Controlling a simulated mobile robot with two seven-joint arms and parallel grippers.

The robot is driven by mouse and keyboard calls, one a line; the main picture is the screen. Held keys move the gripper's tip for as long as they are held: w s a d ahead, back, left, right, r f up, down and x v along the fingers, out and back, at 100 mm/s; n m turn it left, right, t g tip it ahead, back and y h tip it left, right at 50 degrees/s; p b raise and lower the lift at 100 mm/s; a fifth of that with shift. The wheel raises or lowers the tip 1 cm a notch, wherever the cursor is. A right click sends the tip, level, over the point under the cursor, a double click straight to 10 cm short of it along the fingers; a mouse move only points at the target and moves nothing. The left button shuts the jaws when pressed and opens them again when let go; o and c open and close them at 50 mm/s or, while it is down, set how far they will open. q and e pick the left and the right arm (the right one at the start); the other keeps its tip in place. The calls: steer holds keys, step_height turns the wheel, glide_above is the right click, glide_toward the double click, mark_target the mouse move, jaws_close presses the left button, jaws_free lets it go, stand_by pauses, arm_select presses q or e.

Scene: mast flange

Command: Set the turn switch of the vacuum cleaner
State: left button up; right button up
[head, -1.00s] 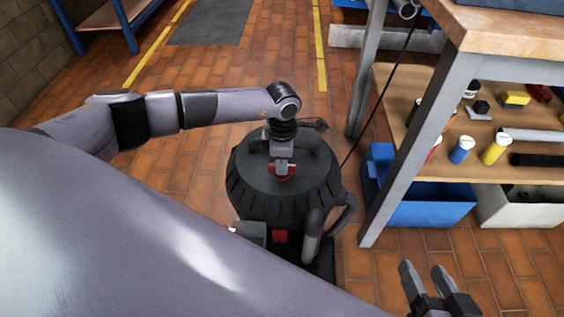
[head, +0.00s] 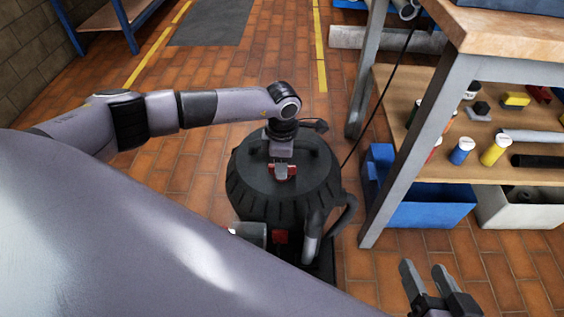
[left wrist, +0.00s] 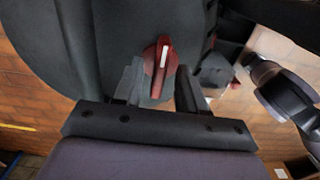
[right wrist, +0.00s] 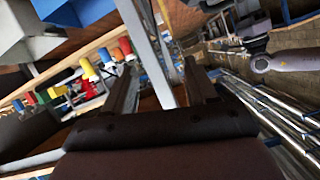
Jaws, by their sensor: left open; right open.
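The vacuum cleaner (head: 250,190) is a dark, round drum on the floor in the middle of the head view. Its red turn switch (left wrist: 160,68) sits on the top and carries a white line in the left wrist view. My left gripper (left wrist: 158,82) is open, with its fingers on either side of the switch. I cannot tell whether either finger touches it. In the head view the left gripper (head: 281,170) partly covers the switch. My right gripper (head: 424,267) is open and empty, low at the right, away from the vacuum cleaner.
A workbench (head: 500,50) stands on the right, its metal leg close to the cleaner. Its shelf holds cans and small items. A blue bin (head: 420,205) and a white bin (head: 520,208) stand below. A black hose (head: 345,215) curves beside the cleaner.

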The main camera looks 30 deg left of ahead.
arm_select(q)
step_height(320, 180, up, 6)
steer(key=shift+f+p, duration=0.15)
steer(key=shift+p, duration=0.75)
steer(key=shift+r, duration=0.6)
arm_select(e)
steer(key=shift+s+d+h, duration=0.25)
steer(key=shift+d, duration=0.3)
steer(key=shift+s+d+h, duration=0.2)
steer(key=shift+d+h, duration=0.05)
steer(key=shift+d, duration=0.25)
